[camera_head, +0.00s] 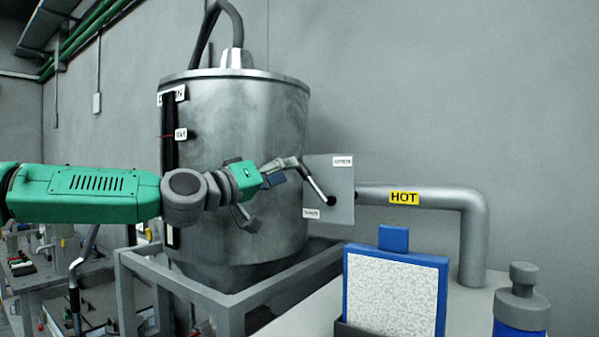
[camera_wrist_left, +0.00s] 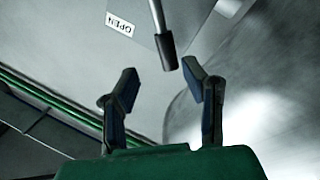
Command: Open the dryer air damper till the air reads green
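The damper lever (camera_head: 318,184) is a thin rod with a dark pivot on a pale square plate (camera_head: 343,185) at the tank's right side. Its dark end (camera_wrist_left: 166,52) shows in the left wrist view, just beyond my fingertips. The plate has a label at its upper right and one at its lower left, too small to read in the head view; an upside-down OPEN label (camera_wrist_left: 120,24) shows in the wrist view. My left gripper (camera_head: 264,202) is open, its fingers (camera_wrist_left: 160,80) apart with nothing between them. My right gripper is not in view. No green reading is visible.
A steel tank (camera_head: 245,130) on a grey frame carries a dark vertical strip (camera_head: 170,150) with small labels, partly behind my arm. A pipe marked HOT (camera_head: 404,198) runs right from the plate. A blue-framed panel (camera_head: 392,290) and a blue bottle (camera_head: 521,305) stand in front.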

